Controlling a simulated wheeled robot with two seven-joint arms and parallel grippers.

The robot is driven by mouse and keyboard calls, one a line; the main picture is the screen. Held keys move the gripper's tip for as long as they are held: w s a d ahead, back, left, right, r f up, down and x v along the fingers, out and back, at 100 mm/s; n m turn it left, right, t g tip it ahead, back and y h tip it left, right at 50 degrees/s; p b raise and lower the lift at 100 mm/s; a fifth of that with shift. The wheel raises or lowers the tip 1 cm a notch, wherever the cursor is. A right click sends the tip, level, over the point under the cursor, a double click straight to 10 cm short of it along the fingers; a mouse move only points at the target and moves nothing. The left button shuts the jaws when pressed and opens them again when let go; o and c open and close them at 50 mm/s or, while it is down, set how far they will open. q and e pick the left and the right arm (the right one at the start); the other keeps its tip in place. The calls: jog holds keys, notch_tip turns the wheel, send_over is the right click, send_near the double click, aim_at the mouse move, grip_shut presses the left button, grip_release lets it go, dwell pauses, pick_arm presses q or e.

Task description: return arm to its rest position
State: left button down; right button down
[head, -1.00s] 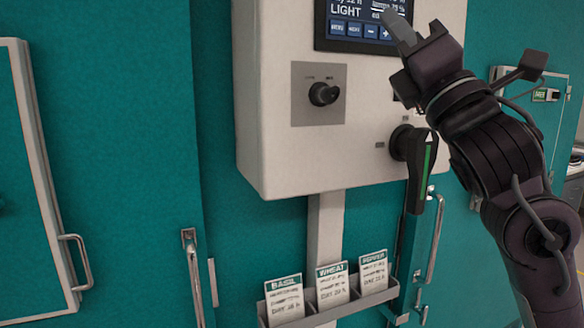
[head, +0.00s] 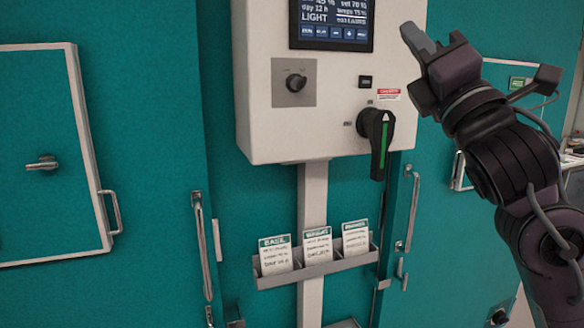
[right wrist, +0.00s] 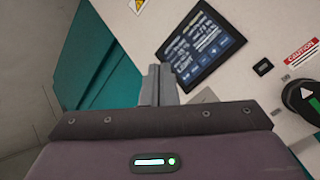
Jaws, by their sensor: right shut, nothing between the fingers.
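My right gripper (head: 428,42) is raised at the upper right of the head view, just right of the white control box (head: 340,130). Its fingers are closed together with nothing between them. In the right wrist view the closed fingers (right wrist: 159,84) point toward the box front and its display (right wrist: 198,54). The gripper appears apart from the box. My left gripper is in neither view.
The box carries a display (head: 331,22), a small knob (head: 296,82) and a black handle with a green stripe (head: 379,142). Below is a rack (head: 318,268) with three cards. Teal chamber doors with handles (head: 206,246) stand on both sides.

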jog(key=w+f+m+g+h, duration=0.35)
jog(key=f+m, duration=0.35)
jog(key=f, duration=0.7)
jog(key=w+f+m+g+h, duration=0.35)
jog(key=f+m, duration=0.35)
jog(key=f, duration=0.8)
jog(key=s+d+f+m+g+h, duration=0.1)
jog(key=s+f+m, duration=0.1)
jog(key=f, duration=0.4)
jog(key=s+d+f+m+g+h, duration=0.1)
jog(key=f+m+g, duration=0.1)
jog(key=f, duration=0.4)
jog(key=s+d+f+m+g, duration=0.1)
jog(key=s+f+m+g, duration=1.05)
jog(key=s+f, duration=1.35)
notch_tip(320, 180, down, 30)
jog(key=s+d+f+g, duration=0.1)
jog(key=s+d+f, duration=0.1)
jog(key=s+f, duration=0.7)
jog(key=s+d+f+g, duration=0.1)
jog(key=s+f, duration=0.8)
jog(key=s, duration=0.2)
jog(key=shift+d+h, duration=0.35)
jog(key=shift+h, duration=0.05)
jog(key=shift+s+r+n, duration=0.1)
jog(key=shift+n, duration=0.15)
